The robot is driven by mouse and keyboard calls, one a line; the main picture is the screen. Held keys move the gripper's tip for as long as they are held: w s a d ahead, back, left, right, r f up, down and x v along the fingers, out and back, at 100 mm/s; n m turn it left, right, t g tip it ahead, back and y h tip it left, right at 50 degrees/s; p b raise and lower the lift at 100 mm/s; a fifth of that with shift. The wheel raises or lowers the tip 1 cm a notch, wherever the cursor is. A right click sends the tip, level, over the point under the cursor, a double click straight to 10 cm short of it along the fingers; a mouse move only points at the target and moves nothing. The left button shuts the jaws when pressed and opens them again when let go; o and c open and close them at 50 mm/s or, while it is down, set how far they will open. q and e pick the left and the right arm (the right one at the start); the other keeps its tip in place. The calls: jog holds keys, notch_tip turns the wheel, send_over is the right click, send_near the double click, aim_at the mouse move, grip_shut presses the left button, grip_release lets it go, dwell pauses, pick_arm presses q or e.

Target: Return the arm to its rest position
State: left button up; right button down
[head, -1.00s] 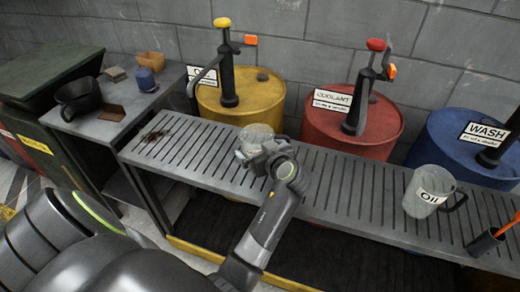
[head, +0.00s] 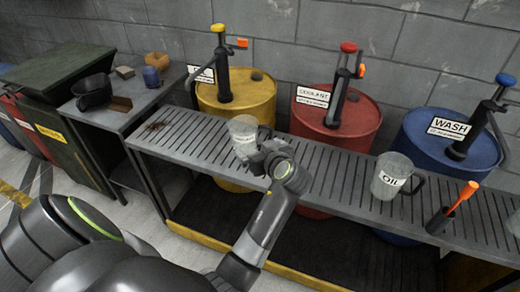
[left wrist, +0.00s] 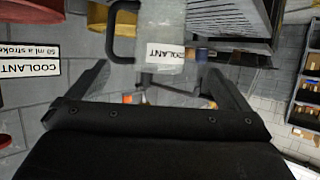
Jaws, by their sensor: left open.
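My left arm comes in from the lower left in the head view, and its gripper (head: 262,152) is over the slatted bench (head: 330,165). A clear jug (head: 243,130) stands on the bench just beyond it, partly hidden by the gripper. In the left wrist view the open fingers (left wrist: 157,75) point toward this jug (left wrist: 165,25), which shows upside down with a COOLANT label and a dark handle. It appears just past the fingertips, with nothing held between them; I cannot tell the exact gap. My right gripper is not in view.
Yellow (head: 250,105), red (head: 335,125) and blue (head: 430,145) drums with pumps stand behind the bench. An OIL jug (head: 385,175) and a holder with an orange-handled tool (head: 440,220) stand to the right. A side table (head: 125,115) and green bin (head: 60,75) are at left.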

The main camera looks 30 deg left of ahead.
pick_arm(q)
jog(key=s+a+f+m+g+h, duration=0.1)
jog(key=s+a+f+m+h, duration=0.1)
jog(key=s+f, duration=0.4)
jog(key=s+a+f+m+g+h, duration=0.1)
jog(key=s+f+m+h, duration=0.15)
jog(key=s, duration=0.55)
jog(key=s+d+f+m+g+h, duration=0.1)
jog(key=s+d+m+h, duration=0.15)
jog(key=s, duration=0.65)
jog(key=s+d+f+m+g+h, duration=0.1)
jog(key=s+d+f+m+h, duration=0.15)
jog(key=s, duration=0.55)
notch_tip(320, 180, down, 21)
jog(key=s+a+m+g+p, duration=0.1)
jog(key=a+p, duration=0.1)
jog(key=p, duration=0.2)
jog(key=s+d+f+g+p, duration=0.1)
jog(key=s+f+p, duration=0.1)
jog(key=s+f, duration=1)
jog(key=s, duration=0.2)
jog(key=shift+s+d+h, duration=0.15)
jog(key=shift+s+h, duration=0.15)
jog(key=shift+h, duration=0.05)
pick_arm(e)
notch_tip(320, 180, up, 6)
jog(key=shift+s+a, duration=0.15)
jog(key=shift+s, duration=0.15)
